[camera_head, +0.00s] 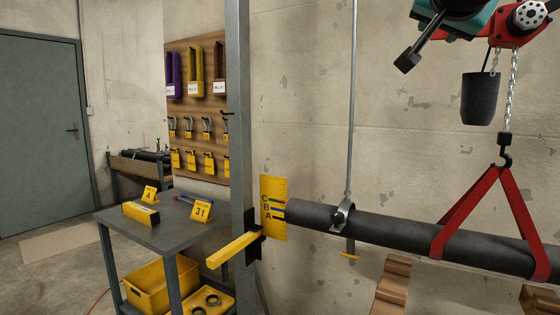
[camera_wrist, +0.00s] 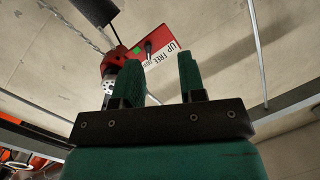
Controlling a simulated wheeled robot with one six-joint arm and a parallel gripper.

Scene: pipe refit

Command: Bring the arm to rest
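My gripper (camera_wrist: 161,78) shows in the wrist view with two green fingers standing apart and nothing between them. It is open. Behind the fingers is the red chain hoist (camera_wrist: 168,38), with a white label reading "UP FREE" and a short black knob. I cannot tell how far the fingers are from the hoist. In the head view, teal and black parts of my arm (camera_head: 478,24) are at the top right, beside the red hoist (camera_head: 521,36). My fingertips cannot be made out there.
A black pipe (camera_head: 395,229) hangs in a red sling (camera_head: 508,184) and passes through a rod-hung clamp (camera_head: 342,217). Its left end is by the yellow A-B-C scale (camera_head: 273,190). A black chain bucket (camera_head: 480,98) hangs below the hoist. A grey trolley (camera_head: 168,229) stands left.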

